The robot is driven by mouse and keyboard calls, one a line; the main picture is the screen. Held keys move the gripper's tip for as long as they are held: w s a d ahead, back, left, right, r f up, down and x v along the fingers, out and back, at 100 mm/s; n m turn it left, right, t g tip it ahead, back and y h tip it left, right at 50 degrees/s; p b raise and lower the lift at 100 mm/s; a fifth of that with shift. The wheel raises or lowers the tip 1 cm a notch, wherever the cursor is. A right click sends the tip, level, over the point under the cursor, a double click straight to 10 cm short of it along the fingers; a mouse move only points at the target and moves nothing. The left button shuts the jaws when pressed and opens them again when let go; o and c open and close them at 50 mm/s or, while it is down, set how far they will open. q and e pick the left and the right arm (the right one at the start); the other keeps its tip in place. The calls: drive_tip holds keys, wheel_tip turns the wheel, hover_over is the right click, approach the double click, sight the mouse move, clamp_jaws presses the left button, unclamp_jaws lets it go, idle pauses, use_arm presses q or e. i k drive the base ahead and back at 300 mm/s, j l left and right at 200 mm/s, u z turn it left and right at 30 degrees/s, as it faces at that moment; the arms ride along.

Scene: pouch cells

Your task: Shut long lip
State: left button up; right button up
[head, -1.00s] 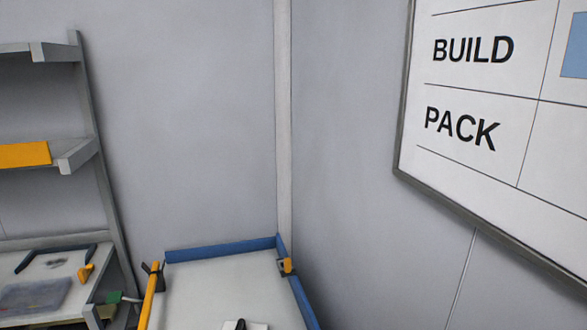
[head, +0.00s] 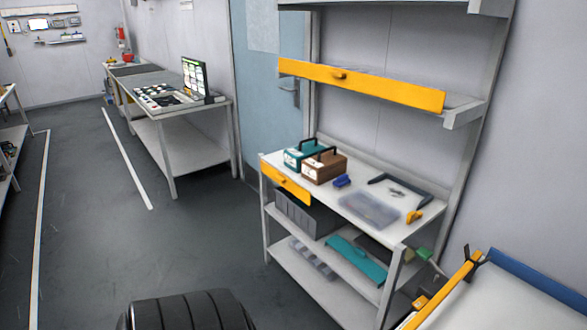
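A long yellow lip (head: 360,85) with a small knob runs along the front of the upper shelf of the grey rack in the head view. Its right end stops short of the rack's right post. A shorter yellow lip (head: 285,182) with a knob is at the left front of the rack's worktop. A yellow edge strip (head: 445,290) lies along the left side of the blue-edged table at lower right. I cannot tell whether any of them is fully shut. Neither gripper is in view.
The rack's worktop (head: 375,230) holds a teal case (head: 303,153), a brown case (head: 325,166) and a clear flat box (head: 368,210). A bench (head: 185,112) with a screen stands farther back. The grey floor (head: 100,240) at left is clear. The blue-edged table (head: 500,305) stands at lower right.

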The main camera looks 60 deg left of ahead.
sight(303, 194)
drive_tip(key=u, duration=2.1)
drive_tip(key=i+j+z, duration=0.1)
drive_tip(key=z, duration=0.3)
drive_tip(key=j+z, duration=0.25)
drive_tip(key=z, duration=0.2)
drive_tip(key=j+z, duration=0.25)
drive_tip(key=z, duration=0.15)
drive_tip(key=i+j+z, duration=0.15)
drive_tip(key=j+z, duration=0.25)
drive_tip(key=j, duration=0.45)
drive_tip(key=j+z, duration=0.4)
drive_tip(key=j, duration=0.45)
drive_tip(key=j+u, duration=0.2)
drive_tip(key=j, duration=0.4)
drive_tip(key=i+j+u, duration=0.2)
drive_tip(key=j, duration=0.45)
drive_tip(key=k, duration=0.05)
